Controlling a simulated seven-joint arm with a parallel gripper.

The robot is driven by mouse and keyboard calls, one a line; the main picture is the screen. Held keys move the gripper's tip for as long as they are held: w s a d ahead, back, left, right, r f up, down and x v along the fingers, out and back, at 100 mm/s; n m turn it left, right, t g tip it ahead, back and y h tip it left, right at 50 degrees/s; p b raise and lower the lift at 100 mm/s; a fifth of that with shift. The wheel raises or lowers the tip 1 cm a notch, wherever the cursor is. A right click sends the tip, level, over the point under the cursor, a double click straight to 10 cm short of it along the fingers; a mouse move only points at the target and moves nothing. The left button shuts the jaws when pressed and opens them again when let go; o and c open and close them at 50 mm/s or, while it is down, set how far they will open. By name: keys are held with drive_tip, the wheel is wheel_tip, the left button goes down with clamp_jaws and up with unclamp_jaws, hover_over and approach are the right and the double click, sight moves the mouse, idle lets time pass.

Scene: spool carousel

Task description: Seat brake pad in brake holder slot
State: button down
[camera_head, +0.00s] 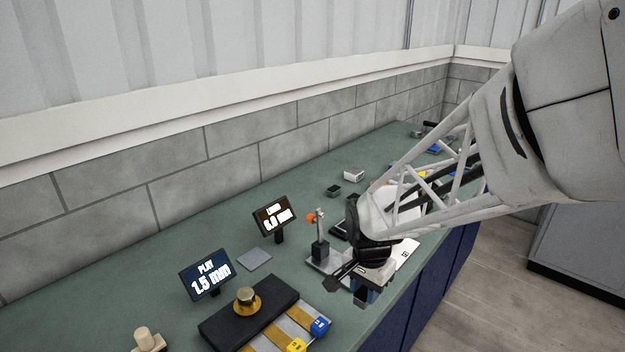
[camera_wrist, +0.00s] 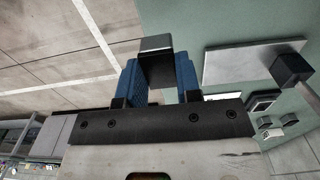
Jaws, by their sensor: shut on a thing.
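My gripper (camera_wrist: 158,82) is shut on a dark block with a grey end, which I take to be the brake pad (camera_wrist: 156,44). The block sits between the two blue fingers. In the camera_head view my gripper (camera_head: 364,291) hangs by the bench's front edge, and the pad cannot be made out clearly there. A pale base plate (camera_head: 318,264) with a black block and upright post (camera_head: 320,248) stands just left of the gripper. The plate (camera_wrist: 236,64) and black block (camera_wrist: 291,67) also show in the wrist view, apart from the pad. I cannot tell which part is the holder slot.
A display reading 1.5 mm (camera_head: 206,274) and another reading 6.0 mm (camera_head: 274,215) stand at the left. A brass spool (camera_head: 247,301) sits on a black fixture (camera_head: 216,326), near yellow (camera_head: 296,345) and blue (camera_head: 320,327) blocks. Small boxes (camera_head: 353,175) lie farther back.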

drive_tip(key=w, duration=0.5)
drive_tip(key=w+d, duration=0.1)
drive_tip(key=w, duration=1.1)
drive_tip(key=shift+w+d, duration=0.25)
drive_tip(key=shift+d, duration=0.05)
drive_tip(key=shift+w, duration=0.1)
hover_over(345, 227)
drive_tip(key=shift+f, duration=0.7)
drive_tip(key=shift+f, duration=1.75)
drive_tip(key=shift+f, duration=0.1)
drive_tip(key=c, duration=0.8)
unclamp_jaws()
